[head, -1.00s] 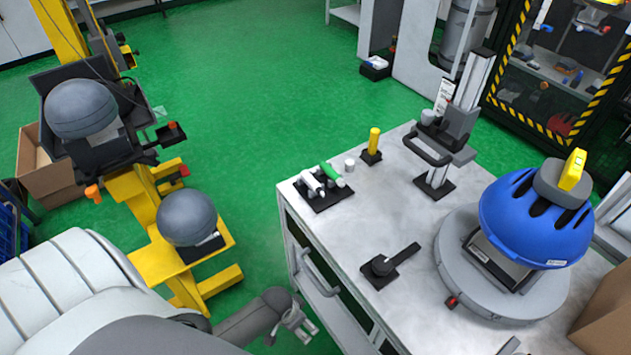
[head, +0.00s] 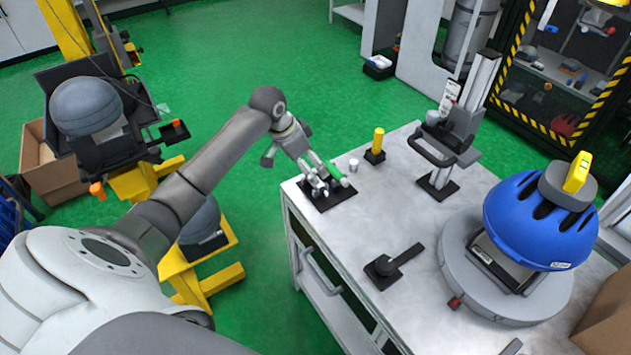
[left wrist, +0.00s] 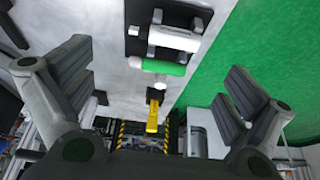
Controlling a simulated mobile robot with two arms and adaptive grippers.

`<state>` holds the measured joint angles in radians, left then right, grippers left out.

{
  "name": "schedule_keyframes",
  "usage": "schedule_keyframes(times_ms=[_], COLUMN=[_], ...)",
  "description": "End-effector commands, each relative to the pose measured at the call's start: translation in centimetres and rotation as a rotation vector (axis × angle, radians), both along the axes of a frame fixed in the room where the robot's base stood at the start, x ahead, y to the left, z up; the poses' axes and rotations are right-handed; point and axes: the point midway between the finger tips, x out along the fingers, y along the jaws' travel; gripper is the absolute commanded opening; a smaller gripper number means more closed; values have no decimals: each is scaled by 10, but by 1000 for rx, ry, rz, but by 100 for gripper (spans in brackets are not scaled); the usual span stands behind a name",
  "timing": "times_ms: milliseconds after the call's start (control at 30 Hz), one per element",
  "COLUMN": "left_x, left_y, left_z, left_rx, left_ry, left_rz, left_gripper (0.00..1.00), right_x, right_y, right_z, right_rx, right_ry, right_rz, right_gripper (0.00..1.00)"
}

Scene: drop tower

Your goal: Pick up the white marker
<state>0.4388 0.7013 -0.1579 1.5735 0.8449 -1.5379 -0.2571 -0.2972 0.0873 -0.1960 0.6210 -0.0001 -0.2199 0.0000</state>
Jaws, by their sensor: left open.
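The white marker (left wrist: 174,38) lies on a small black tray (left wrist: 138,45) in the left wrist view, beside a green marker (left wrist: 163,67). In the head view the tray (head: 345,194) is at the table's far left corner, with the green marker (head: 334,171) on it. There my left gripper (head: 318,182) largely hides the white marker. My left gripper is open and empty above the tray; in the left wrist view its fingers (left wrist: 163,85) stand wide apart, with the white marker ahead between them. My right gripper is not in view.
On the table (head: 333,240) are a small white cylinder (head: 354,165), a yellow post on a black base (head: 377,144), a black-handled tool (head: 392,266), an upright stand (head: 462,120) and a blue helmet (head: 530,220) on a round grey base. The table's middle is mostly clear.

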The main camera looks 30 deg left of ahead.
Motion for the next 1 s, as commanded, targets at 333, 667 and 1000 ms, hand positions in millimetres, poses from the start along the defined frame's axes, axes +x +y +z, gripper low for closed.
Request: schedule_keyframes(times_ms=[333, 667, 1000], left_x=[21, 28, 39], left_y=[3, 2, 0], left_z=[-25, -54, -90], left_rx=[-14, -11, -9], left_ry=[-7, -5, -9], left_rz=[9, 9, 8], left_gripper=[100, 100, 100], right_x=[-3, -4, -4], right_y=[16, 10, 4], right_z=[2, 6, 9], right_rx=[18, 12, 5], right_ry=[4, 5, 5], right_rz=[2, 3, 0], right_gripper=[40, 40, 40])
